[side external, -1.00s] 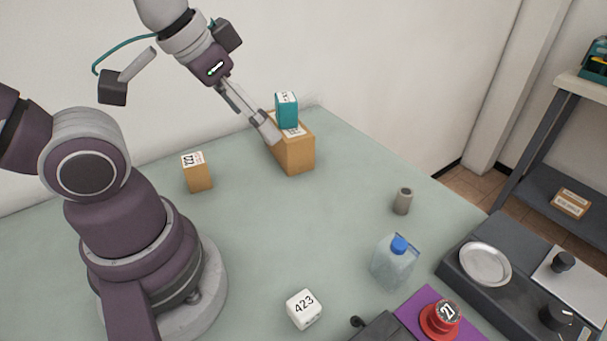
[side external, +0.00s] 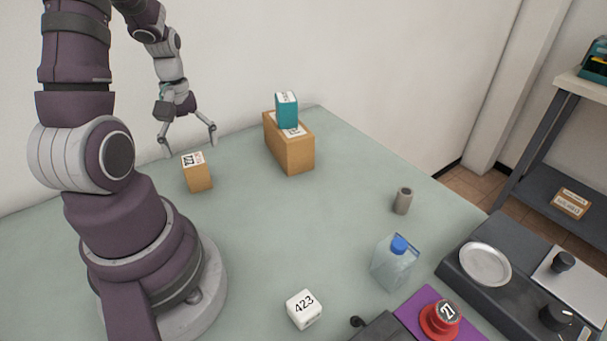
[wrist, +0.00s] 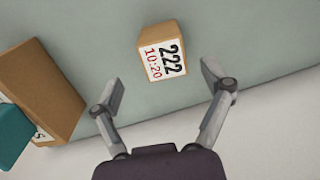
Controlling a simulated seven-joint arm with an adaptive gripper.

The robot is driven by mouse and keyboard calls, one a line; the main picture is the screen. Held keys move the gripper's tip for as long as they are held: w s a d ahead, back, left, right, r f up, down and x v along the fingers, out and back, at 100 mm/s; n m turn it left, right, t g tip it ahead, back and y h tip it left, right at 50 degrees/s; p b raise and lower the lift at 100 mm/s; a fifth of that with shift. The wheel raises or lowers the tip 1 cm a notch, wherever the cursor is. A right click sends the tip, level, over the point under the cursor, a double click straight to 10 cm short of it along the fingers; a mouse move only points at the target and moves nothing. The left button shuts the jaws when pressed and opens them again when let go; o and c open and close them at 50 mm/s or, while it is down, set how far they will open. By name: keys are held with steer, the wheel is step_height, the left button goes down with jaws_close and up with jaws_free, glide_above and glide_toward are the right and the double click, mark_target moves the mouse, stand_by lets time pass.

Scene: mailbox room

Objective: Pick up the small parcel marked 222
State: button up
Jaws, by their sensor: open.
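The small parcel marked 222 (side external: 198,177) is a tan box standing on the table near the wall, with a white label on top. In the wrist view the parcel (wrist: 162,52) shows its label reading 222 and 10:20, ahead of the fingertips and roughly between them. My gripper (side external: 190,148) is open and empty. It hangs above and behind the parcel on the wall side, fingers spread and pointing down. It also shows in the wrist view (wrist: 162,85). No contact with the parcel is visible.
A larger cardboard box (side external: 290,153) with a teal box (side external: 287,110) on top stands to the right. A grey cup (side external: 403,201), a bottle (side external: 394,262) and a white 423 cube (side external: 304,309) stand farther right and nearer. The table (side external: 270,225) is clear between.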

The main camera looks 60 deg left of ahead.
mark_target(197, 172)
steer(key=f, duration=0.6)
steer(key=shift+s+f, duration=0.2)
steer(key=c, duration=1.3)
